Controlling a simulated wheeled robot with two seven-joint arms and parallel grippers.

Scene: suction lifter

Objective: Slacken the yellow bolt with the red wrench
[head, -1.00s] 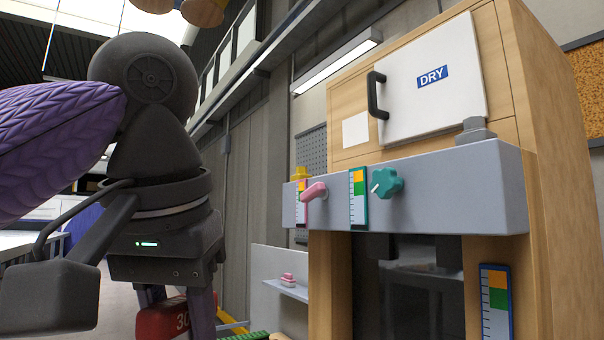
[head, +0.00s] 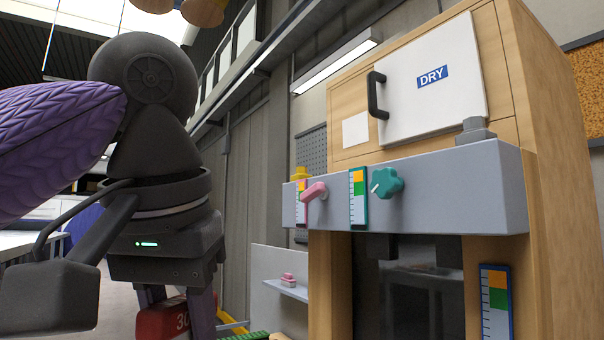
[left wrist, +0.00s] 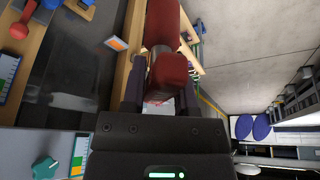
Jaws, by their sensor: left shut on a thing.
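The red wrench (head: 165,322), with white digits on it, hangs low in the head view, partly hidden and cut off by the lower edge. My left gripper (head: 178,298) is shut on it. In the left wrist view the red wrench (left wrist: 165,72) lies between the two fingers of my left gripper (left wrist: 161,95) and reaches up past them. The yellow bolt (head: 299,173) stands on top of the left end of the grey beam (head: 440,190). My left gripper is to the left of the bolt and lower in the picture, apart from it. My right gripper is out of view.
The beam carries a pink handle (head: 314,191), a teal knob (head: 387,183) and coloured scales. A grey hex bolt (head: 475,131) stands on its right part. Behind is a wooden cabinet with a white door (head: 430,85) marked DRY. A small shelf (head: 288,290) sits below the bolt.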

